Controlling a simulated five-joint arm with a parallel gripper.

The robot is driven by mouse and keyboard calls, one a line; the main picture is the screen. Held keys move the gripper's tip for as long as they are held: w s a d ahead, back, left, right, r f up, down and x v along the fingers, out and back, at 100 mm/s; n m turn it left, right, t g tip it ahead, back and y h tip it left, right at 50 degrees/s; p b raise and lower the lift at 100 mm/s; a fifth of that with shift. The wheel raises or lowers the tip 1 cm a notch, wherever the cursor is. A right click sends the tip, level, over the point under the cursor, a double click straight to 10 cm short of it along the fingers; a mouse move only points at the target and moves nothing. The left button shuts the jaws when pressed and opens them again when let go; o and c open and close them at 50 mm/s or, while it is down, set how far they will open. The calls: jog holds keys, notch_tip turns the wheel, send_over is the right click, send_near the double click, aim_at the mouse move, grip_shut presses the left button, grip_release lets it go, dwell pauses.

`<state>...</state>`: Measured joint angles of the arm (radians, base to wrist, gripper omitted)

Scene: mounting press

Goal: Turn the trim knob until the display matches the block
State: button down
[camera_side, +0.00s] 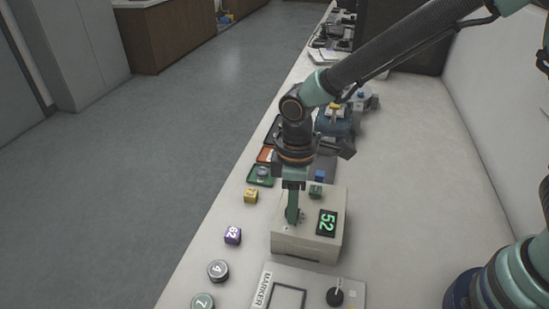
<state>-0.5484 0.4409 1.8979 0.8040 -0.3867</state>
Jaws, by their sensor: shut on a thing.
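A beige box (306,248) stands on the bench with a dark display (327,222) on its top. The display shows green digits that look like 52, turned sideways. My gripper (292,215) points down onto the left part of the box top and is shut on the trim knob, which the fingers mostly hide. A small green block (316,190) sits at the far edge of the box top; its marking is too small to read. A purple block (232,235) with white digits, perhaps 62, and a yellow block (251,195) lie left of the box.
A panel labelled MARKER (262,289) with a black knob (335,296) lies in front of the box. Round numbered pieces (218,270) are near the bench's left edge. Small coloured trays (260,175) and a blue device (334,122) stand behind. The bench right of the box is clear.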

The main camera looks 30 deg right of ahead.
jog(key=shift+a+r, duration=0.1)
jog(key=shift+r, duration=0.05)
jog(key=c, duration=0.6)
grip_release()
notch_tip(320, 180, up, 12)
jog(key=s+d+r+m+t, duration=0.1)
jog(key=s+d+m+t, duration=0.1)
jog(key=d, duration=0.5)
jog(key=s+d+r+m+t, duration=0.1)
jog(key=s+d+r+m, duration=0.1)
jog(key=d+m, duration=0.3)
jog(key=s+d+r+m+t, duration=0.1)
jog(key=s+d+m+t, duration=0.1)
jog(key=d, duration=0.7)
jog(key=shift+d+r+m+t, duration=0.2)
jog(key=shift+r+m+t, duration=0.1)
jog(key=shift+m, duration=0.6)
